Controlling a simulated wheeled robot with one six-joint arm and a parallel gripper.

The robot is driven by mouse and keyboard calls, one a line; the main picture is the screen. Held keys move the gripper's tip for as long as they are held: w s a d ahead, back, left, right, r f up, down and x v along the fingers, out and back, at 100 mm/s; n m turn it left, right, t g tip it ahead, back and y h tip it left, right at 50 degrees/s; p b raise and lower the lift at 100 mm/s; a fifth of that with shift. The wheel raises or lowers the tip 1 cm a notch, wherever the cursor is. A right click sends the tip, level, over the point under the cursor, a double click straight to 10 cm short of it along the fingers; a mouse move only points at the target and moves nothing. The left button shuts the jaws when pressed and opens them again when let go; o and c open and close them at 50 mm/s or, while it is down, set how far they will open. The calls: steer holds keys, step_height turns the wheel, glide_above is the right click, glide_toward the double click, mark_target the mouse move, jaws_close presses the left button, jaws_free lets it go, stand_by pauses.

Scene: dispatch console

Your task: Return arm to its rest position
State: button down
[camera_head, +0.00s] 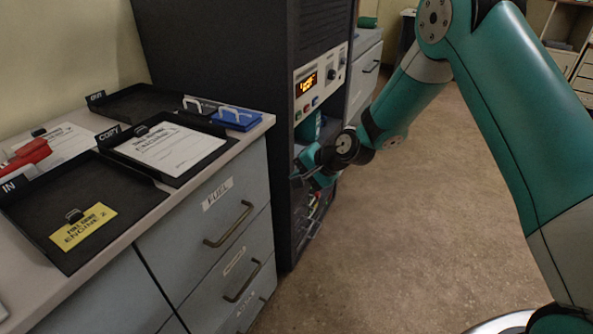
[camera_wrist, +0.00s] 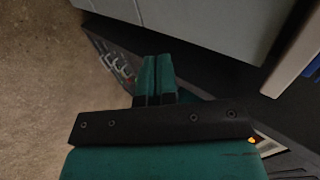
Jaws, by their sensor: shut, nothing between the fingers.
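My teal arm reaches in from the right in the head view and bends down toward the black console cabinet (camera_head: 225,50). My gripper (camera_head: 308,172) is beside the cabinet's front, below its lit display panel, and is partly hidden by my wrist. In the wrist view my gripper (camera_wrist: 158,68) shows its two teal fingers together, with nothing between them. The cabinet's dark front shows behind the fingers there. I cannot tell whether the gripper touches the cabinet.
A grey drawer counter (camera_head: 255,205) stands at the left. It holds the IN tray (camera_head: 45,245) with a yellow card, the COPY tray (camera_head: 185,182) with a paper, and the OUT tray (camera_head: 150,92). The brown floor (camera_head: 400,250) in the middle is clear.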

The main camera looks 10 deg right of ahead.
steer(key=s+a+r+n+g+p, duration=0.1)
steer(key=s+r+n+g+p, duration=0.2)
steer(key=s+r, duration=0.6)
steer(key=s+a+r+n+g+p, duration=0.1)
steer(key=s+a+r+n+p, duration=0.15)
steer(key=s+r+n, duration=0.65)
steer(key=s+d+r+n+g+h+p, duration=0.1)
steer(key=s+d+r+p, duration=0.1)
steer(key=s+r, duration=0.4)
steer(key=s+d+r+n+g+h+p, duration=0.1)
steer(key=s+r, duration=0.4)
steer(key=s, duration=0.6)
steer(key=shift+d+r+n+h+p, duration=0.4)
steer(key=shift+d+n+p, duration=0.1)
steer(key=shift+d+n, duration=0.25)
